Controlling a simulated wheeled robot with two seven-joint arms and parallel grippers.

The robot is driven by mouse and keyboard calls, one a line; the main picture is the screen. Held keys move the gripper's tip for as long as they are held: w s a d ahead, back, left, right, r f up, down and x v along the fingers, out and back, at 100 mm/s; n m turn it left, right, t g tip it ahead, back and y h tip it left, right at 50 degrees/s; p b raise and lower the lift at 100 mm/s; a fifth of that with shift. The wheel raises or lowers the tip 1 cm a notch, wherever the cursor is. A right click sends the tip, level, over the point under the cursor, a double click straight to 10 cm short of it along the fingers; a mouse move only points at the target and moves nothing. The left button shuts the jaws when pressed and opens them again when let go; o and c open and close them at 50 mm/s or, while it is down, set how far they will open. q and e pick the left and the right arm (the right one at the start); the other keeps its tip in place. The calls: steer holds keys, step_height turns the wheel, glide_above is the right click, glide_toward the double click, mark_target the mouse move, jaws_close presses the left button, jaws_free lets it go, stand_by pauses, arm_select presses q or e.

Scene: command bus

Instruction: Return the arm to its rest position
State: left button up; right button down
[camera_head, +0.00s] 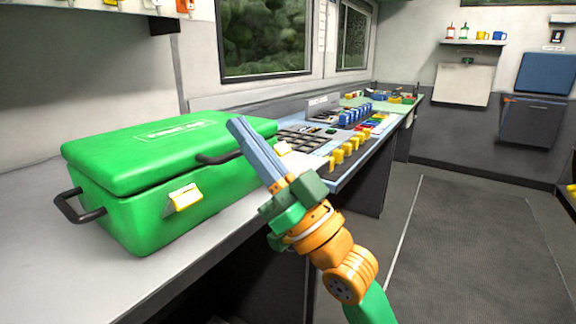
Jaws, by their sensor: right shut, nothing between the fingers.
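My right arm, orange and green, comes in from the bottom right. My right gripper (239,124) points up and to the left, with its two blue-grey fingers together and nothing between them. In the picture its fingers lie over the right end of the green case, near that end's black handle. I cannot tell whether they touch it. My left gripper is not in view.
The floor on the right with a dark mat (480,250) is clear.

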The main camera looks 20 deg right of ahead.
steer(key=w+f+b+v, duration=0.1)
steer(key=b+v, duration=0.3)
steer(key=v, duration=0.5)
step_height(320, 180, down, 31)
steer(key=m+g+h, duration=0.5)
steer(key=g+h, duration=0.4)
steer(key=h, duration=0.3)
steer(key=s+d+f+g+h, duration=0.35)
steer(key=s+f+g, duration=0.55)
steer(key=s+f, duration=0.8)
step_height(320, 180, down, 14)
steer(key=d, duration=0.2)
steer(key=s+d+f+g, duration=0.2)
steer(key=s+d+f, duration=0.2)
steer(key=s+f, duration=0.65)
arm_select(q)
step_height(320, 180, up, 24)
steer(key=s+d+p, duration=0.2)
steer(key=p, duration=2.4)
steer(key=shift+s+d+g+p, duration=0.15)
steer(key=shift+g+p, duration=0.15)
arm_select(e)
steer(key=s+a+r, duration=0.1)
steer(key=r, duration=1.2)
steer(key=s+a+r, duration=0.2)
steer(key=r, duration=1.1)
steer(key=shift+g, duration=0.3)
